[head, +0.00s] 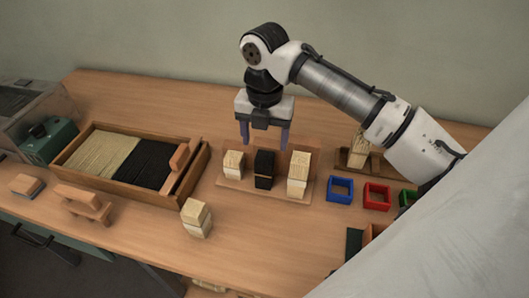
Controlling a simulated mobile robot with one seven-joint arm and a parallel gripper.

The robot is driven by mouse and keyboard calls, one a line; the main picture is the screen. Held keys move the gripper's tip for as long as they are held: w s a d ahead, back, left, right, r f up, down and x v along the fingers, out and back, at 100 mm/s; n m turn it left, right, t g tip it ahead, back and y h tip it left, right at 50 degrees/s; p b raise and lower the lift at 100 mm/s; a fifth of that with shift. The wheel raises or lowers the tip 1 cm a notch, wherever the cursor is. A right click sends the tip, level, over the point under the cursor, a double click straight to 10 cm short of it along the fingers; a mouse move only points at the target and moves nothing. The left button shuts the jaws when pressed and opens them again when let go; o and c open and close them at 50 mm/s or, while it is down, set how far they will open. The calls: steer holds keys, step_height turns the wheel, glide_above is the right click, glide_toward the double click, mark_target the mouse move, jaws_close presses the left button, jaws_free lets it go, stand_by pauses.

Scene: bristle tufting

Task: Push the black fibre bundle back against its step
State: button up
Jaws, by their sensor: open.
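The black fibre bundle (264,163) stands upright in the middle of a low wooden board (228,184), between two cream fibre bundles. Its step, and any gap between it and the bundle, cannot be made out clearly in the head view. My gripper (264,143) points down with its two purple-grey fingers spread apart and nothing seen between them. It is above or just behind the black bundle. The fingertips are partly hidden near the bundles, so contact cannot be told.
The cream bundles (233,163) and (298,173) flank the black one closely. A wooden tray (196,172) of cream and black fibres lies left. Another cream bundle (196,217) stands in front. Blue (340,190) and red (376,196) frames sit right. A grey-white surface covers the lower right.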

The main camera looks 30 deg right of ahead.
mark_target(264, 156)
step_height(264, 156, down, 7)
steer(key=shift+r, duration=0.1)
steer(key=shift+c, duration=0.2)
steer(key=c, duration=1.1)
steer(key=shift+o, duration=0.2)
steer(key=shift+w+p, duration=0.2)
steer(key=shift+p, duration=0.1)
